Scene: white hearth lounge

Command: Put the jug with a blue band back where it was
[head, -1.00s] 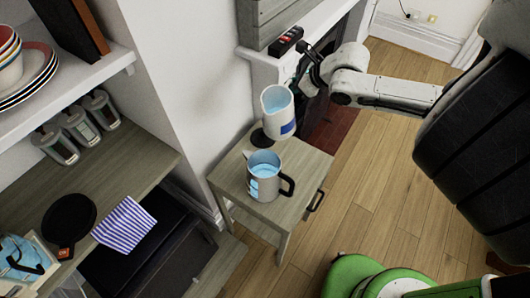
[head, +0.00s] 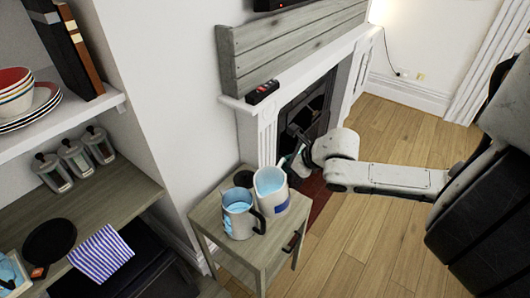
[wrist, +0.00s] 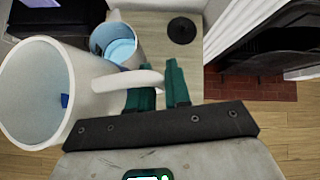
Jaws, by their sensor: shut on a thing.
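The white jug with a blue band (head: 271,191) is at the small wooden side table, right beside a grey jug (head: 238,222) holding blue water. My gripper (head: 297,170) is shut on its handle from the right. In the wrist view the white jug (wrist: 35,95) is large at left, its handle between my green fingers (wrist: 158,84).
The side table (head: 262,250) has a black disc (head: 243,178) at its back. A fireplace (head: 305,110) stands behind. At left, a shelf holds jars (head: 75,158), a pan (head: 50,240) and a striped cloth (head: 100,253). Floor is free at right.

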